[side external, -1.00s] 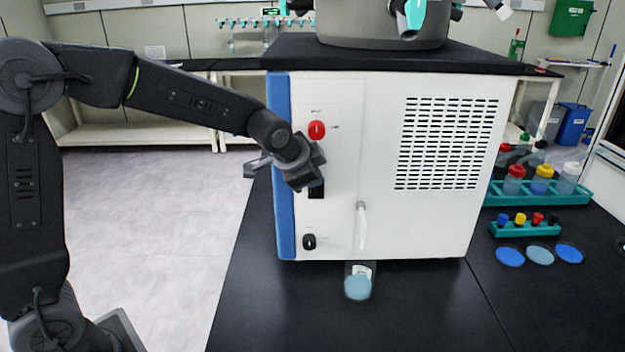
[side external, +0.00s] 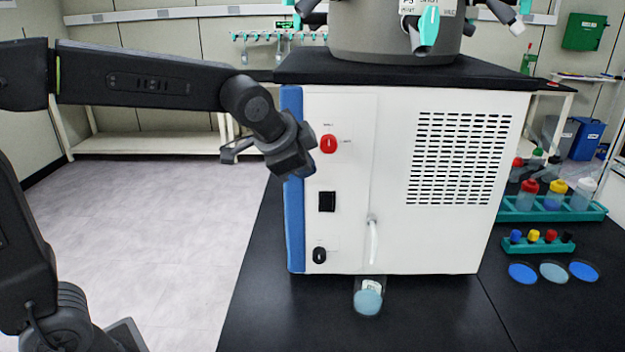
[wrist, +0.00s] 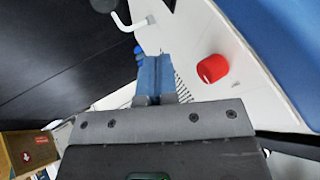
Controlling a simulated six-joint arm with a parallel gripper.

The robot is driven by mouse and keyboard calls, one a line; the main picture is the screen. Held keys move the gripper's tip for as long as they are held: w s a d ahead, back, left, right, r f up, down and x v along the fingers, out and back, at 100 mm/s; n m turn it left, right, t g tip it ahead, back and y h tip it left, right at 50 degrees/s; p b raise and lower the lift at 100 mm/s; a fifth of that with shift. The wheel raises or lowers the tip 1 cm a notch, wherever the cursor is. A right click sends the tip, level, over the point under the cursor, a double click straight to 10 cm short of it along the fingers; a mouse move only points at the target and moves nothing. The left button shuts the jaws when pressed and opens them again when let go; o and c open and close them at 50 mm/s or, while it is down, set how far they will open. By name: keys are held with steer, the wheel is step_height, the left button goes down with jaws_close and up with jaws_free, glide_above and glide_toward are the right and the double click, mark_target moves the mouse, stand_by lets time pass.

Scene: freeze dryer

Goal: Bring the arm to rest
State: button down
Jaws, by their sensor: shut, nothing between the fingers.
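The freeze dryer (side external: 392,220) is a white cabinet with a blue left edge, standing on a black bench. Its front has a red knob (side external: 328,143), a black switch (side external: 327,201) and a small black knob (side external: 319,255) below. My gripper (side external: 306,165) is shut and empty in front of the panel's upper left, just left of the red knob in the side view. In the wrist view its blue-padded fingertips (wrist: 155,72) are together, with the red knob (wrist: 212,68) to their right. I see no contact with the panel.
A drain tube (side external: 373,240) hangs over a beaker of bluish liquid (side external: 368,298) on the bench. A teal rack with bottles (side external: 555,205), small capped vials (side external: 540,242) and blue dishes (side external: 553,271) stand at the right. The floor left of the bench is clear.

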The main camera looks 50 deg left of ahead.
steer(key=shift+s+r, duration=0.15)
steer(key=shift+r, duration=0.1)
steer(key=s+f+n+g, duration=0.1)
steer(key=s+f+n, duration=0.1)
steer(key=s, duration=0.8)
steer(key=s+a+f+n+g, duration=0.1)
steer(key=s+f+n, duration=0.2)
steer(key=s, duration=0.7)
steer(key=n, duration=0.2)
steer(key=shift+s+f+n+h, duration=0.3)
steer(key=shift+s+f+h, duration=0.05)
steer(key=shift+s+h, duration=0.05)
